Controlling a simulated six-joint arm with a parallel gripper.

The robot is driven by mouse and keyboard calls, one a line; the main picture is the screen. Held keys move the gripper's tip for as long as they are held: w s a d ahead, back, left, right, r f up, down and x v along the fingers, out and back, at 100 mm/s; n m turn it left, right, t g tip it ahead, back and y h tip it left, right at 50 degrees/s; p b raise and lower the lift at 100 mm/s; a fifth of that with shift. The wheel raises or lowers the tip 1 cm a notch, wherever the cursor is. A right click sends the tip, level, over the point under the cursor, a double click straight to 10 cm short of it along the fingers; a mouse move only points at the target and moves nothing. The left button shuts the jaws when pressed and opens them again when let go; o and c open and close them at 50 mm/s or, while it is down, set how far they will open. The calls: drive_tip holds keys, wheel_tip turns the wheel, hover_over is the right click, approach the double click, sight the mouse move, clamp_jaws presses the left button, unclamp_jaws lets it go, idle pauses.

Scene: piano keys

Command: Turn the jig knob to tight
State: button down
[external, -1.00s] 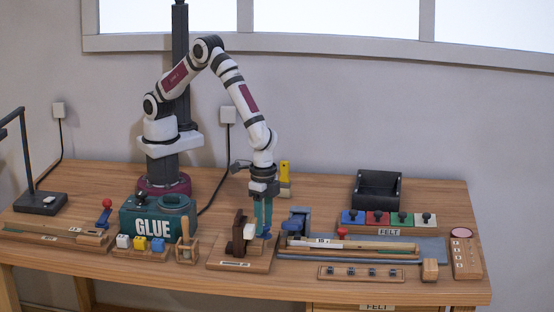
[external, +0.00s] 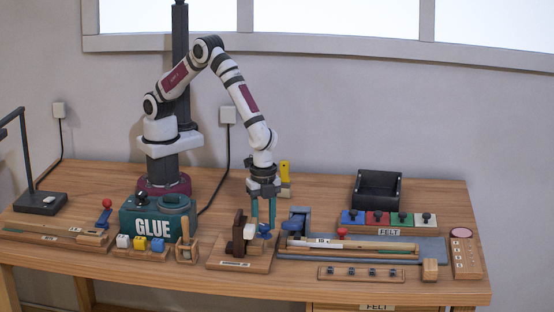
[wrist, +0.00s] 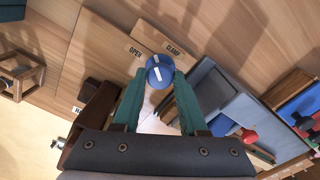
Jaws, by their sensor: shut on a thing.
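The jig knob is a round blue knob (wrist: 160,72) with a white mark on top. It sits on the wooden jig base, by the labels OPEN (wrist: 135,53) and CLAMP (wrist: 173,50); no label reads tight. The mark points roughly toward the top of the wrist view, but I cannot tell exactly where. In the external view the knob (external: 265,230) is small and partly hidden by the fingers. My gripper (wrist: 159,80) points down with its teal fingertips on either side of the knob, shut on it. The jig's dark brown upright (external: 238,230) stands just left.
A blue-grey tray (external: 436,247) with long wooden pieces and a red knob (external: 342,233) lies to the right. The green GLUE box (external: 130,216) and a small wooden frame (external: 186,240) are to the left. A black bin (external: 377,188) stands at back right.

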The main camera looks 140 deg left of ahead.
sight(264, 225)
drive_tip(key=m, duration=0.4)
drive_tip(key=shift+m, duration=2.6)
drive_tip(key=shift+c, duration=2.2)
unclamp_jaws()
drive_tip(key=shift+r, duration=0.1)
wheel_tip(264, 225, up, 16)
